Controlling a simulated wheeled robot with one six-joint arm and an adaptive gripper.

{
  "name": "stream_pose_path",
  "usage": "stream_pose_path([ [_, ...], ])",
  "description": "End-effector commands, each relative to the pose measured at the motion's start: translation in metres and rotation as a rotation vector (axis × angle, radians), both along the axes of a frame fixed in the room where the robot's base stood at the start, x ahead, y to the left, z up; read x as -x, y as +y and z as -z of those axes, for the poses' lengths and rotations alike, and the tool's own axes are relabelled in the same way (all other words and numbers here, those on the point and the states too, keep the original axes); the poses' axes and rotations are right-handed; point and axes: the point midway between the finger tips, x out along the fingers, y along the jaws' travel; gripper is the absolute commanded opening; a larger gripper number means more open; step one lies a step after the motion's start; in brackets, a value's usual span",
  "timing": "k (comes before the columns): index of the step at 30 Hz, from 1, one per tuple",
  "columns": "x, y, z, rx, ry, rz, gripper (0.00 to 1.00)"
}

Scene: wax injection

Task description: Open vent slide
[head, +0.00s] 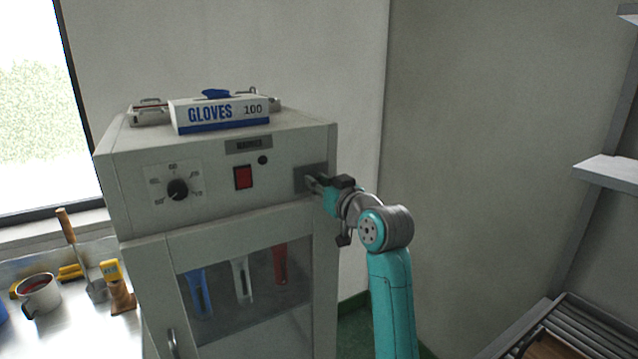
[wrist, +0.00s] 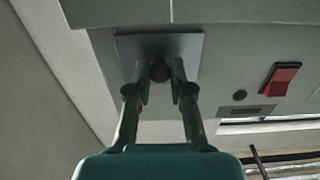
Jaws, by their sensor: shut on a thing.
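The vent slide is a small grey plate (head: 303,179) at the right end of the white cabinet's front panel. It also shows in the wrist view as a grey plate (wrist: 187,47) with a dark round knob (wrist: 160,71). My gripper (head: 314,183) reaches the plate from the right. In the wrist view its two fingers (wrist: 160,78) stand on either side of the knob, shut on it. The fingers hide part of the plate in the head view. How far the slide is open cannot be told.
The cabinet (head: 220,225) has a dial (head: 178,190), a red switch (head: 243,178) and a glazed door with hanging coloured items. A gloves box (head: 220,113) lies on top. A steel table with tools is at left; a shelf rack (head: 560,330) is at right.

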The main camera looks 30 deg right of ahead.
Motion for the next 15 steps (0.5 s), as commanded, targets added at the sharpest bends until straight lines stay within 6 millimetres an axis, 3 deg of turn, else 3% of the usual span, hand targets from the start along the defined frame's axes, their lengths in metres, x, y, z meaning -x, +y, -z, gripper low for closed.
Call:
stream_pose_path([
  [4, 0.0, 0.0, -0.009, 0.001, -0.003, 0.0, 0.0],
  [15, 0.0, 0.0, -0.062, 0.0, -0.002, 0.0, 0.0],
])
